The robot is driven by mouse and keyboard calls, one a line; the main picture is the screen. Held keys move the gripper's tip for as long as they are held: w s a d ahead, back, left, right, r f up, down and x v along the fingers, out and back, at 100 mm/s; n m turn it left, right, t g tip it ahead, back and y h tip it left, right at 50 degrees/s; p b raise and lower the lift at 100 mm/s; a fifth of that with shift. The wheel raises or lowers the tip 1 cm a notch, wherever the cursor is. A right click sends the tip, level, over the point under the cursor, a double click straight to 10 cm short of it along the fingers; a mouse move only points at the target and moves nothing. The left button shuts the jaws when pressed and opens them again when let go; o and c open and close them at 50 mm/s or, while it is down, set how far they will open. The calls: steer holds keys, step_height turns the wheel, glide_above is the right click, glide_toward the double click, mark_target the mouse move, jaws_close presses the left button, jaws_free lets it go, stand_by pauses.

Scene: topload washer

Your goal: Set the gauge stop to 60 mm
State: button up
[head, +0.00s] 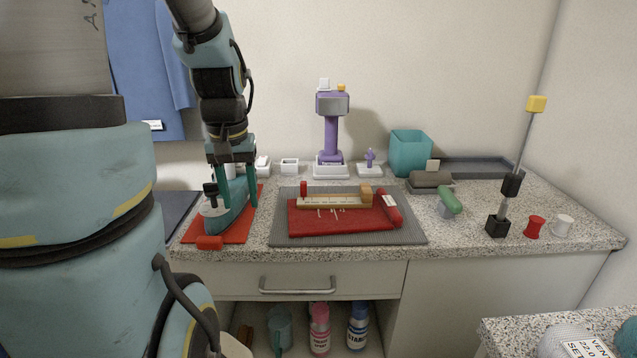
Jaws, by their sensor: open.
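The gauge (333,202) is a pale wooden strip with scale marks, lying on a folded red cloth (340,222) at the middle of the counter. A small red peg (304,188) stands at its left end and a wooden block (366,191) sits near its right end. I cannot tell for sure which of these is the stop, and the scale is too small to read. My gripper (232,190) is open, pointing down to the left of the gauge, apart from it. It overlaps a teal iron-like object (226,220) in the picture; contact is unclear.
The iron-like object is on a red mat (247,229). A grey ribbed mat (415,238) lies under the cloth. A purple stand (332,140) and teal bin (410,152) are behind. A green-handled tool (449,202) and black-based post (498,226) stand right. The counter's front edge is close.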

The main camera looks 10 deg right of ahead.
steer(key=w+d+r+b, duration=0.3)
steer(key=w+d, duration=0.3)
steer(key=d, duration=0.1)
steer(key=g+b, duration=0.1)
steer(key=b, duration=0.2)
glide_toward(303, 182)
steer(key=shift+a+f+m, duration=0.15)
steer(key=shift+m, duration=0.15)
steer(key=f, duration=1)
steer(key=shift+d+p, duration=0.3)
steer(key=shift+c, duration=0.3)
jaws_close()
